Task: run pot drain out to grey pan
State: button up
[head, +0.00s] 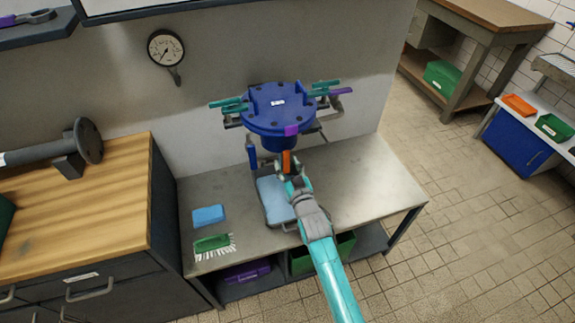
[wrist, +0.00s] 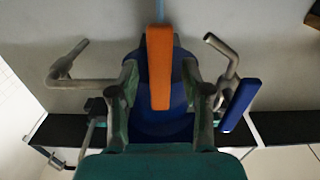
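The dark blue pot (head: 278,108) with a flanged lid is fixed at the wall above the metal bench. An orange lever (head: 287,160) stands below its front; it also fills the middle of the wrist view (wrist: 160,70). My gripper (head: 286,176) is at this lever. In the wrist view its fingers (wrist: 160,78) are apart on either side of the lever, with gaps showing. A thin pale blue streak (wrist: 159,10) meets the lever's far end; I cannot tell if it is liquid. The grey pan (head: 281,222) stands on the bench below, with pale blue inside, partly hidden by my arm.
Teal levers (head: 234,103) (head: 325,84), purple tags and a blue lever (head: 252,156) surround the pot; the blue one is close to my gripper in the wrist view (wrist: 240,104). A blue sponge (head: 208,215) and green brush (head: 213,243) lie left. The bench's right side is clear.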

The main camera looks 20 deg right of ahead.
jog(key=s, duration=1.2)
dwell(0.5)
jog(key=s+f+g, duration=0.1)
jog(key=s+f, duration=0.1)
jog(key=s, duration=0.8)
jog(key=s+f, duration=0.2)
jog(key=s, duration=0.8)
jog(key=s+r+g, duration=0.1)
jog(key=s+r, duration=0.3)
jog(key=s, duration=0.6)
jog(key=s+r+g, duration=0.1)
jog(key=s+r, duration=0.3)
jog(key=s, duration=0.7)
jog(key=shift+s, duration=0.15)
